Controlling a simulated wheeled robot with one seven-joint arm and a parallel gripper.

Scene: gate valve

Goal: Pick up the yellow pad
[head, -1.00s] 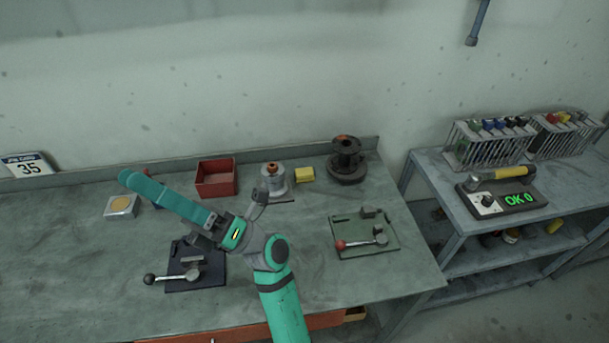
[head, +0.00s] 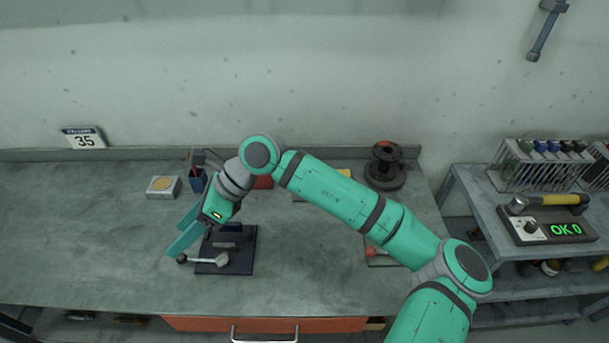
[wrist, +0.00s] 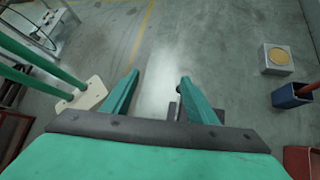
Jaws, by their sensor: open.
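The yellow pad (head: 345,172) is a small yellow block at the back of the bench in the head view. My arm passes in front of it, so only a sliver shows. My gripper (head: 178,238) is well to its left, over or in front of the dark lever fixture (head: 238,262); the exact height is unclear. In the wrist view the gripper (wrist: 159,78) has its two green fingers apart with nothing between them. The pad does not show in the wrist view.
A pale box with a yellow disc (head: 163,186) and a blue cup (head: 198,183) stand at the back left. A dark spool (head: 385,168) stands back right. The left bench is clear.

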